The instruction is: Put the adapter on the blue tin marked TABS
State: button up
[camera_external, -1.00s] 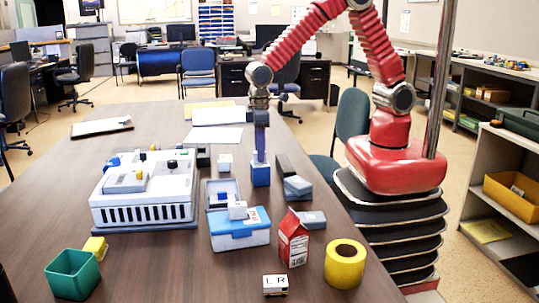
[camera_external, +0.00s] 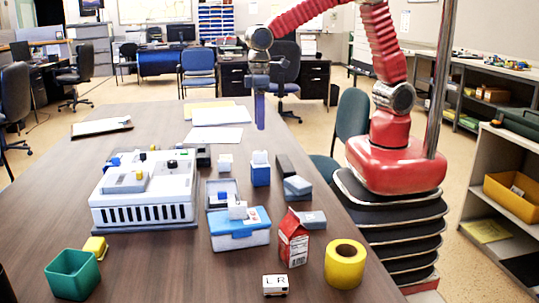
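A white block marked L R (camera_external: 275,285) lies at the front. I cannot tell for sure which piece is the adapter. My gripper (camera_external: 260,122) points down above the smaller blue container, clear of it; its finger gap is not visible.
A white slotted case (camera_external: 145,214) stands left, a green cup (camera_external: 73,275) front left. A red carton (camera_external: 293,240) and a yellow roll (camera_external: 345,264) stand front right. Dark and grey boxes (camera_external: 297,187) are right of the smaller blue container.

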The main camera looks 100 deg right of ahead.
dwell(0.4)
jog(key=s+d+r+t, duration=0.2)
jog(key=s+r, duration=0.3)
jog(key=s, duration=0.6)
jog(key=s+d+r+t, duration=0.3)
jog(key=s+d+r, duration=0.2)
jog(key=s, duration=0.7)
jog(key=shift+r+t, duration=0.3)
jog(key=shift+r, duration=0.1)
